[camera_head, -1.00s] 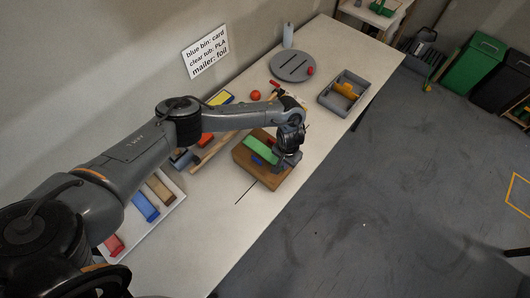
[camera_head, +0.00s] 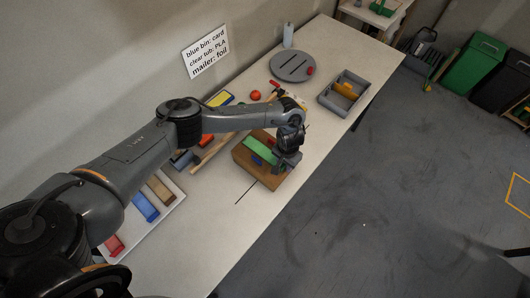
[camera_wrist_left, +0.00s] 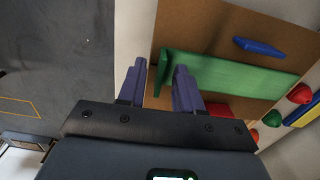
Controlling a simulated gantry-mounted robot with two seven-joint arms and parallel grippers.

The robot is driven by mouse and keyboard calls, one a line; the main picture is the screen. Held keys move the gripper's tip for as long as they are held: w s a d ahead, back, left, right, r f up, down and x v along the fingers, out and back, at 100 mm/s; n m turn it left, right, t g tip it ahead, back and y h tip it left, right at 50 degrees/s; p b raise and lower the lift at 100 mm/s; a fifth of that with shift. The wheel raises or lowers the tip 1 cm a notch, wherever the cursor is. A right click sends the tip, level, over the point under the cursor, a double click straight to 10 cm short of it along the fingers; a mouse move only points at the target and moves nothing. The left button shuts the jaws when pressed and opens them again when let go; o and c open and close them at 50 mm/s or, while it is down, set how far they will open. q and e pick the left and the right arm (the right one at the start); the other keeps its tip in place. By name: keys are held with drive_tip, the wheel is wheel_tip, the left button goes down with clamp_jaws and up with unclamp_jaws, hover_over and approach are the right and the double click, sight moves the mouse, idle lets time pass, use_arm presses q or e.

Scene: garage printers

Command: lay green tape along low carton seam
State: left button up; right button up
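The low brown carton (camera_head: 243,157) lies on the bench under my left gripper (camera_head: 287,163). A green tape strip (camera_head: 262,148) lies across its top; in the left wrist view the strip (camera_wrist_left: 235,75) runs to the carton's edge, where its end has a short raised or folded part (camera_wrist_left: 161,72). My left gripper (camera_wrist_left: 160,85) is open, fingers apart on either side of that end. One finger overlaps the strip, the other is beyond the carton's edge. Contact cannot be told. A small blue piece (camera_wrist_left: 258,46) lies on the carton beside the strip. My right gripper does not show.
A white tray (camera_head: 172,222) with red, blue and brown blocks lies at the left. A grey round plate (camera_head: 292,66), a red ball (camera_head: 256,95) and a grey divided bin (camera_head: 343,93) are farther along the bench. The front bench near the black line (camera_head: 245,190) is clear.

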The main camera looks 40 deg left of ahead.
use_arm(q)
wheel_tip(320, 180, up, 11)
drive_tip(key=p, duration=0.2)
idle(0.3)
drive_tip(key=shift+f, duration=0.1)
idle(0.5)
